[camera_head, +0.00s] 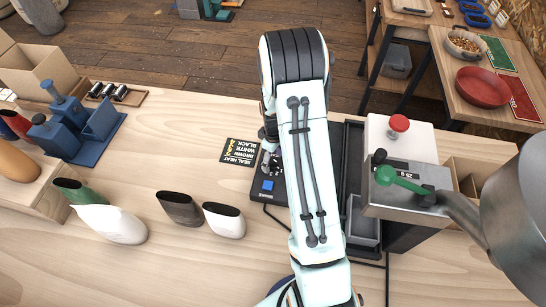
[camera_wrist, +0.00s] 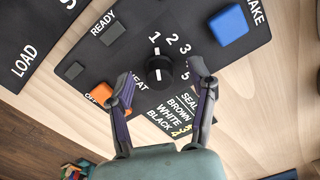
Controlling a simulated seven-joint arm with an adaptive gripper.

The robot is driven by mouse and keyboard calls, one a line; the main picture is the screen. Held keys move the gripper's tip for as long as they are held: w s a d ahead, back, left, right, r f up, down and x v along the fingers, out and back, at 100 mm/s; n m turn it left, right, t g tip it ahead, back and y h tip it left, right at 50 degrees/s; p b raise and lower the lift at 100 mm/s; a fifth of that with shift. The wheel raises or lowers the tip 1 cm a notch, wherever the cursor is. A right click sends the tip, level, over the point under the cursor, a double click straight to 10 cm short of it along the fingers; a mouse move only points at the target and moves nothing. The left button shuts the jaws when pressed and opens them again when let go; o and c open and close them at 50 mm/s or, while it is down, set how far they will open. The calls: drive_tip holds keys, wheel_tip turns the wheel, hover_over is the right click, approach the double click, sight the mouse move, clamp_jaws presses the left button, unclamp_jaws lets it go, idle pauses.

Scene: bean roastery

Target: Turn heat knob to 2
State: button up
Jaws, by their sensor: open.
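The black heat knob (camera_wrist: 159,70) sits on a dark panel (camera_wrist: 150,22) in the wrist view, with the numbers 1 to 5 printed around it. It bears a small white mark; I cannot tell surely which number that points at. My gripper (camera_wrist: 161,78) is open, one finger on the left and one on the right of the knob, with visible space between them and it. In the head view my arm covers much of the panel and most of the gripper.
A blue button (camera_wrist: 229,26) and an orange switch (camera_wrist: 99,95) flank the knob. In the head view, a black heat card (camera_head: 240,152) lies left of the panel. A metal box with a green-handled lever (camera_head: 398,180) stands at right.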

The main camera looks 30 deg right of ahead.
clamp_jaws()
drive_tip(key=shift+m, duration=3.1)
unclamp_jaws()
drive_tip(key=shift+r, duration=0.15)
